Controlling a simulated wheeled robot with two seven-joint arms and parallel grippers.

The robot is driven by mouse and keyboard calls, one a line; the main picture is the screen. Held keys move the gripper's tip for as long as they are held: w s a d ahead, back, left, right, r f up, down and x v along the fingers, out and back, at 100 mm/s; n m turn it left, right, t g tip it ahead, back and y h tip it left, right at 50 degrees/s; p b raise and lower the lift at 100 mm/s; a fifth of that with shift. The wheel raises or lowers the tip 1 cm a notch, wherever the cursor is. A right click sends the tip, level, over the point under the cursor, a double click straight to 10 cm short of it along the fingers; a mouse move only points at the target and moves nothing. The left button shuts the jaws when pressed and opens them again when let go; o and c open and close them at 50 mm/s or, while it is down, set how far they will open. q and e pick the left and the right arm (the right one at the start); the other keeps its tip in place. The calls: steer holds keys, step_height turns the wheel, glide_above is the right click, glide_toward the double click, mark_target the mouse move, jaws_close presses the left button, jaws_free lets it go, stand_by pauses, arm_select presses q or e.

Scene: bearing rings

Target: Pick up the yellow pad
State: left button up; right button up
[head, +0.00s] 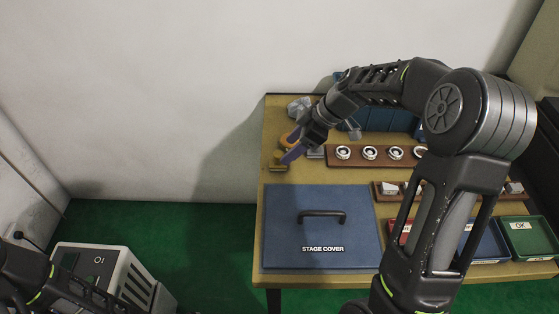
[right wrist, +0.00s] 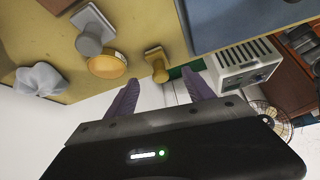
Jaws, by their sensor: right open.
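The yellow pad (head: 279,163), a small mustard-yellow piece with a raised handle-like part, sits near the left edge of the wooden table. My right gripper (head: 297,149) is close beside it in the head view, fingers angled down toward that edge. In the right wrist view the yellow pad (right wrist: 156,66) shows just beyond the tips of my open right gripper (right wrist: 161,79), roughly between the two purple fingers, which hold nothing. Whether a fingertip touches it I cannot tell. My left arm shows at the lower left, its gripper out of view.
An orange round piece (right wrist: 107,65) and a grey handled piece (right wrist: 89,42) stand beside the pad. A crumpled grey cloth (right wrist: 40,79) lies farther off. The blue stage cover (head: 322,226) fills the table's front left. A wooden rack with bearing rings (head: 369,153) stands to the right.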

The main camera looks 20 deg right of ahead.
mark_target(278, 160)
steer(key=shift+x, duration=0.9)
steer(key=shift+p+x, duration=0.35)
steer(key=shift+x, duration=2.25)
steer(key=shift+c, duration=0.4)
jaws_close()
